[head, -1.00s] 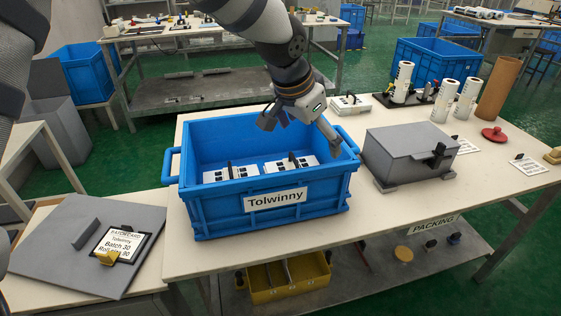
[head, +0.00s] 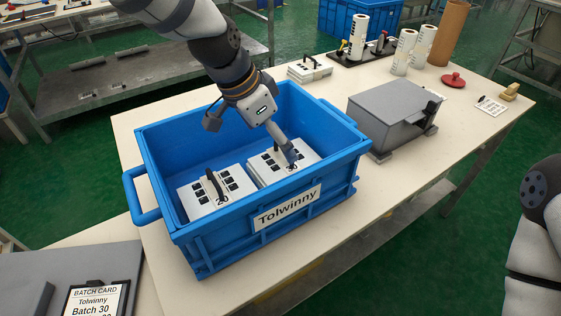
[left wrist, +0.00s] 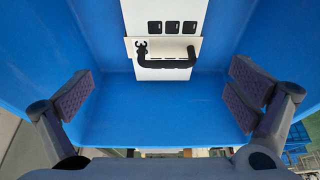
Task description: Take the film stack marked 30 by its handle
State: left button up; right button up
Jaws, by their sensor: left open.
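Two white film stacks lie in the blue crate marked Tolwinny (head: 180,240). The left stack (head: 200,197) and the right stack (head: 264,172) each have dark squares and a black handle on top. My left gripper (head: 252,142) is open and empty, pointing down into the crate, with one finger in front of the right stack. In the left wrist view, its spread fingers (left wrist: 163,95) flank bare blue crate surface. One stack (left wrist: 160,74) with its black handle (left wrist: 165,63) shows ahead of them, apart from both fingers.
The crate walls surround the stacks closely. A grey box (head: 390,112) stands right of the crate. Another white stack with a handle (head: 309,69) lies behind. A batch card (head: 97,300) reading Batch 30 lies at lower left. My right arm shows at the right edge.

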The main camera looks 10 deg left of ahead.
aim_at(285, 159)
pick_arm(q)
jog(key=b+x, duration=0.1)
jog(key=x, duration=0.7)
jog(key=shift+w+a+f, duration=0.15)
jog(key=shift+w, duration=0.05)
jog(key=c, duration=1.2)
jog(key=shift+c, duration=0.2)
